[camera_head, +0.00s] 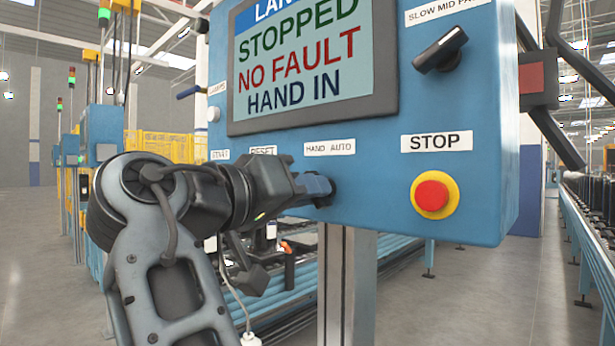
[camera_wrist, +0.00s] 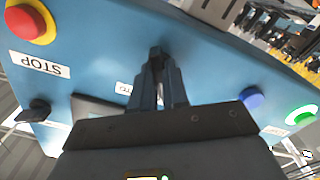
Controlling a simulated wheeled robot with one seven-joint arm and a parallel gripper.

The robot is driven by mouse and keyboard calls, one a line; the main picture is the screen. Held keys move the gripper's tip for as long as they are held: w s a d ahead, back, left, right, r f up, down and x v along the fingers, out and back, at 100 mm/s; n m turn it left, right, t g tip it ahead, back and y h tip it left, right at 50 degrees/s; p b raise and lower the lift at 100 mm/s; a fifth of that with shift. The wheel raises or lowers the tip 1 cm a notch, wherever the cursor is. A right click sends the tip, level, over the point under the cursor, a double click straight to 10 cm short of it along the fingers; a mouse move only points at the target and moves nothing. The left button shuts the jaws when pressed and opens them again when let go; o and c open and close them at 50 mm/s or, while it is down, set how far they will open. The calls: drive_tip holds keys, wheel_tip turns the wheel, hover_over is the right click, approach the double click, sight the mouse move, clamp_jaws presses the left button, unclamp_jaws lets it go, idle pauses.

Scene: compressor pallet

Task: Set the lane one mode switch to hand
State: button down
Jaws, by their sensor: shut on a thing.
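The blue control box (camera_head: 490,110) carries a screen (camera_head: 305,60) reading "STOPPED", "NO FAULT" and "HAND IN". The mode switch (camera_head: 327,190) sits under the "HAND AUTO" label (camera_head: 329,147), mostly covered by my gripper. My gripper (camera_head: 318,187) reaches it from the left, with its fingertips at the panel face. In the wrist view my fingers (camera_wrist: 158,75) are closed together on the dark switch knob (camera_wrist: 155,52). Which way the knob points cannot be made out. The label beside it is largely hidden by a finger in the wrist view.
A red stop button on a yellow collar (camera_head: 432,195) is right of the switch. A black speed knob (camera_head: 440,50) is above it. In the wrist view, a blue button (camera_wrist: 251,97) and a green-ringed button (camera_wrist: 301,114) lie right of my fingers. A grey post (camera_head: 346,285) supports the box.

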drive_tip(key=n+p, duration=0.1)
drive_tip(key=n, duration=0.1)
drive_tip(key=shift+n+p, duration=0.35)
drive_tip(key=shift+n, duration=0.05)
drive_tip(key=c, duration=1.1)
unclamp_jaws()
drive_tip(key=shift+c, duration=0.2)
drive_tip(key=shift+s+a, duration=0.1)
drive_tip(key=b+v, duration=0.2)
drive_tip(key=v, duration=0.5)
drive_tip(key=shift+s+a, duration=0.2)
drive_tip(key=shift+s, duration=0.05)
